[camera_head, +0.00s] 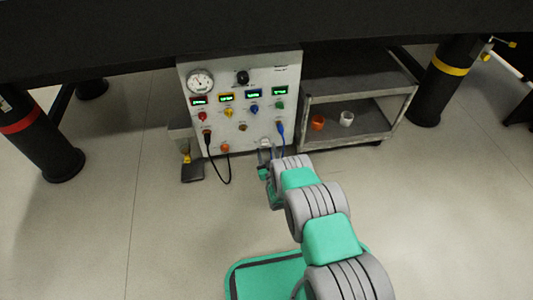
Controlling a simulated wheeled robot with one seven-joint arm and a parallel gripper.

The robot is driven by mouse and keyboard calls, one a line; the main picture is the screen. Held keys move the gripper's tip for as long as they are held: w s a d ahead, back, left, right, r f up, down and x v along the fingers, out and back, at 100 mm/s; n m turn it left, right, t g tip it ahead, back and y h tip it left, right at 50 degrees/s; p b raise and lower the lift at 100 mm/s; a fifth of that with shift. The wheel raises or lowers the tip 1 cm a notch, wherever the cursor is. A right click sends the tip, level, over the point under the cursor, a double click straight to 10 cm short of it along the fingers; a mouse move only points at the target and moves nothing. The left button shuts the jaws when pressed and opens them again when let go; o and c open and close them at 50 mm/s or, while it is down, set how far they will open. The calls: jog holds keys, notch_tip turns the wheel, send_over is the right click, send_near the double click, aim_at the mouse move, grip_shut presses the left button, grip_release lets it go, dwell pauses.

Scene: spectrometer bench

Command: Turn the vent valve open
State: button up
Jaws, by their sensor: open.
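A light grey control panel (255,70) stands under the dark bench. It carries a round dial gauge (200,80), a black knob (242,77), several small lit displays, and red, yellow, blue and green knobs below them. The labels are too small to read, so I cannot tell which part is the vent valve. My gripper (265,154) is open, close to the panel's lower right edge. The arm comes from the lower right. A small pale fitting shows right at the fingertips; the gripper partly hides it, and I cannot tell whether they touch.
A black cable (229,172) loops down from the panel's lower left, and a blue cable (281,137) hangs just right of my gripper. A grey shelf cart (370,138) with an orange cup (318,122) and a white cup (347,118) stands right. Dark bench legs flank both sides.

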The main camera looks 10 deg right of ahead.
jog(key=shift+w+b, duration=0.55)
jog(key=shift+w, duration=0.4)
jog(key=shift+c, duration=0.2)
grip_shut()
